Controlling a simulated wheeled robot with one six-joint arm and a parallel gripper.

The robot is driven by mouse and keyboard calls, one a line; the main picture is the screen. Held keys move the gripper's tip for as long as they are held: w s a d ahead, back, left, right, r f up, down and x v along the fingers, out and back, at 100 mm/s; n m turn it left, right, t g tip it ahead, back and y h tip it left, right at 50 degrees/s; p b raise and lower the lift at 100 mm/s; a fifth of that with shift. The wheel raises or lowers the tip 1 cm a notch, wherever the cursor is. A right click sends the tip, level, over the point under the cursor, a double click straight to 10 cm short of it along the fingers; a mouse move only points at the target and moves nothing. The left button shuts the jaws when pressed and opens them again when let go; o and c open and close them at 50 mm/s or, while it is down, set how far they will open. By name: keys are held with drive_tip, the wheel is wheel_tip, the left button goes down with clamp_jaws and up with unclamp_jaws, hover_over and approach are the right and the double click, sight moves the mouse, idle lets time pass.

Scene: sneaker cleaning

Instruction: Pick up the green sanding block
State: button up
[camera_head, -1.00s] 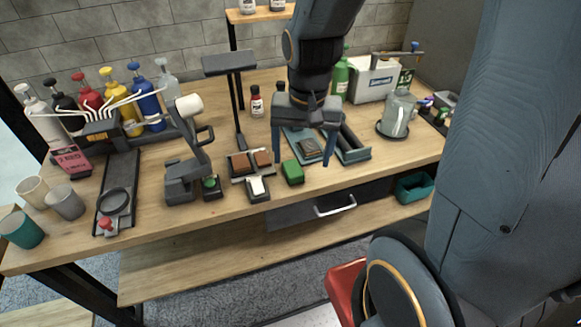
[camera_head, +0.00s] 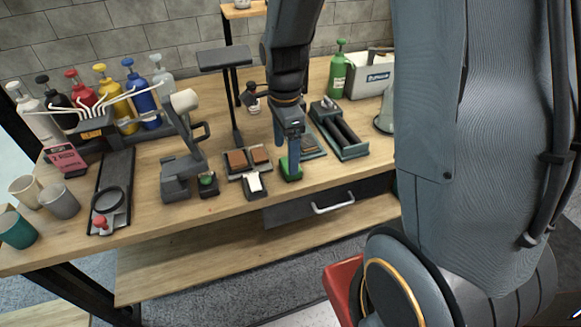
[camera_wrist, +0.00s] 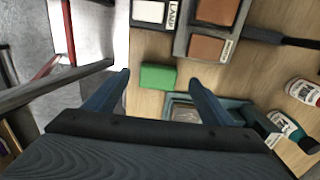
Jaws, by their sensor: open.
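The green sanding block (camera_head: 285,172) lies on the wooden workbench near its front edge, partly hidden behind my gripper in the head view. My gripper (camera_head: 292,166) is open and points down over the block. In the wrist view the whole green block (camera_wrist: 158,77) shows between and just beyond the two fingertips of my gripper (camera_wrist: 160,78). The fingers stand apart with nothing between them that they touch. I cannot tell the exact height of the fingertips above the block.
A teal tray (camera_head: 343,139) is at right. A drawer handle (camera_head: 333,204) sticks out below the bench front. Bottles stand at the back left.

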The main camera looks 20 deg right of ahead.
drive_tip(key=f, duration=0.2)
drive_tip(key=f+p, duration=0.1)
drive_tip(key=shift+s+d+f, duration=0.2)
drive_tip(key=shift+d+f, duration=0.2)
drive_tip(key=shift+f, duration=0.55)
drive_tip(key=shift+c, duration=0.3)
drive_tip(key=c, duration=1.1)
